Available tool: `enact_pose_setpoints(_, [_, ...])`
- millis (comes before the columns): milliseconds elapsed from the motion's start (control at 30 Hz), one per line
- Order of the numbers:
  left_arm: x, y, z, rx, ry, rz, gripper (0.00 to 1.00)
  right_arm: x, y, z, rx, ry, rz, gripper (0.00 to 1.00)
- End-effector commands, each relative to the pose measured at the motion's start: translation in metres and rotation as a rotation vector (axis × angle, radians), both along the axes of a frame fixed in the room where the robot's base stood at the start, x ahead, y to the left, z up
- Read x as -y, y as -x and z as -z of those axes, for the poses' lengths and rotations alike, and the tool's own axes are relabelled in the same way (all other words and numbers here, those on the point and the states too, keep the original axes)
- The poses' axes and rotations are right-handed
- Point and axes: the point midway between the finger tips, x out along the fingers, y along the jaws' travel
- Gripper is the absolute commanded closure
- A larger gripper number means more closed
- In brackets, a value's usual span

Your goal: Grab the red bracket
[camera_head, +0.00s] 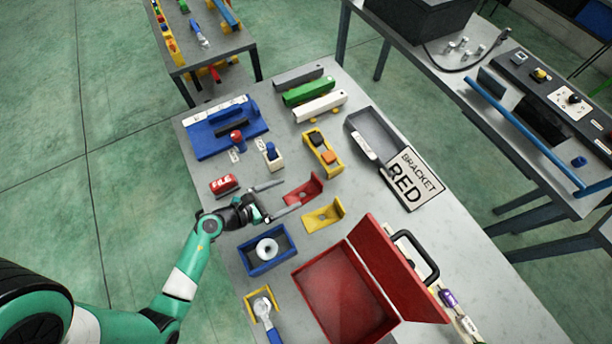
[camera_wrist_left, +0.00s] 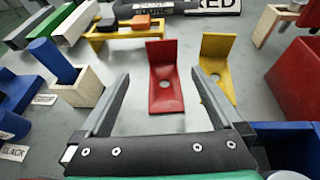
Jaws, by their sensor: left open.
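The red bracket (camera_head: 304,191) is an L-shaped piece with a hole in its base, lying on the grey table. It also shows in the left wrist view (camera_wrist_left: 166,95), upright wall at the far side. My left gripper (camera_head: 282,199) is open, its two fingers pointing at the bracket from the left. In the left wrist view the gripper (camera_wrist_left: 157,85) has its fingers wide apart, with the red bracket beyond and between their tips, apparently not touching. A yellow bracket (camera_head: 324,215) stands close beside the red one, behind the right finger in the wrist view. My right gripper is not in view.
A grey tray (camera_head: 364,122) adjoins the sign reading BRACKET RED (camera_head: 411,179). An open red toolbox (camera_head: 345,296) and a blue bin (camera_head: 250,262) lie nearer. A red FILE block (camera_head: 224,185) sits by the gripper; a yellow holder (camera_head: 323,153) stands beyond the bracket.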

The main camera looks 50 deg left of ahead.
Motion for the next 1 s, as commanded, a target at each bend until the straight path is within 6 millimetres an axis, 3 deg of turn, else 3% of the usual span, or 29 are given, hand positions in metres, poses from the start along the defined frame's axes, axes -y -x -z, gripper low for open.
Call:
enact_pose_setpoints(233, [0.005, -0.044, 0.019, 0.003, -0.001, 0.006, 0.0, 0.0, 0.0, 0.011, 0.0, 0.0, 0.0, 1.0])
enact_pose_setpoints(533, [0.007, -0.06, 0.025, 0.003, -0.001, 0.003, 0.0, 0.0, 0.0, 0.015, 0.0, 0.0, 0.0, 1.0])
enact_pose_setpoints(800, [0.013, -0.098, 0.041, 0.003, 0.0, 0.004, 0.0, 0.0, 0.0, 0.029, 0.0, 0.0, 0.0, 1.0])
enact_pose_setpoints(1000, [0.013, -0.101, 0.04, 0.003, 0.0, 0.001, 0.0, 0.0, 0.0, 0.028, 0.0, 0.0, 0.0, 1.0])
